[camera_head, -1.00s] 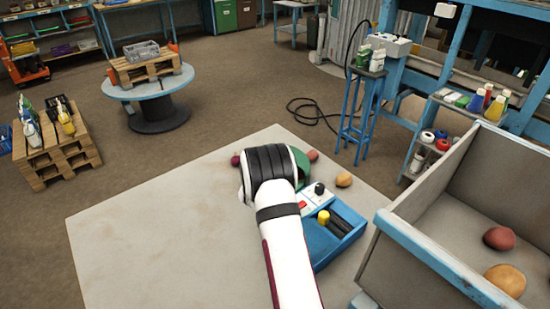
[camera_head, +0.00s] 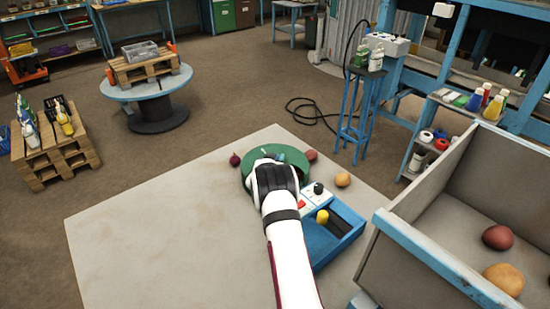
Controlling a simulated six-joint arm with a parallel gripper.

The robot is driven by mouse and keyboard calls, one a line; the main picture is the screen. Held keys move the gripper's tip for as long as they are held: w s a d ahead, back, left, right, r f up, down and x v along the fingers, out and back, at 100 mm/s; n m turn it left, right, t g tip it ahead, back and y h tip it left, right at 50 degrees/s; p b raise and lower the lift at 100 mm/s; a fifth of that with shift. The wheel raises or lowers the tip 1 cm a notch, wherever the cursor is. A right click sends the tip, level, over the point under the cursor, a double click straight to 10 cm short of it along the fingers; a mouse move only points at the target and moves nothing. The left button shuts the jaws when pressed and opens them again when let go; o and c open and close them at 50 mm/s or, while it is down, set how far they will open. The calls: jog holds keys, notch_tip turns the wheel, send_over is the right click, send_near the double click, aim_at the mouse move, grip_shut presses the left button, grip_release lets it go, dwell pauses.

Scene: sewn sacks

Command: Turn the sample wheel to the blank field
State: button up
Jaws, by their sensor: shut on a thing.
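The sample wheel (camera_head: 250,166) is the green round thing on the pale table, partly covered by my arm. My gripper (camera_head: 269,159) is over the wheel, coming from the front, and is shut on it. The black wrist hides the fingers and the front of the wheel, so the exact place of the hold is not clear. A small grey-blue part shows at the wheel's top by the gripper. No markings or blank field can be made out on the wheel.
Just right of my arm stand a white panel (camera_head: 317,194) with a red button and black knob, and a blue tray (camera_head: 325,252). A purple onion (camera_head: 235,160), a reddish one (camera_head: 311,155) and a tan potato (camera_head: 343,180) lie nearby. A large bin (camera_head: 400,237) fills the right. The table's left is clear.

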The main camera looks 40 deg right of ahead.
grip_shut()
dwell(0.9)
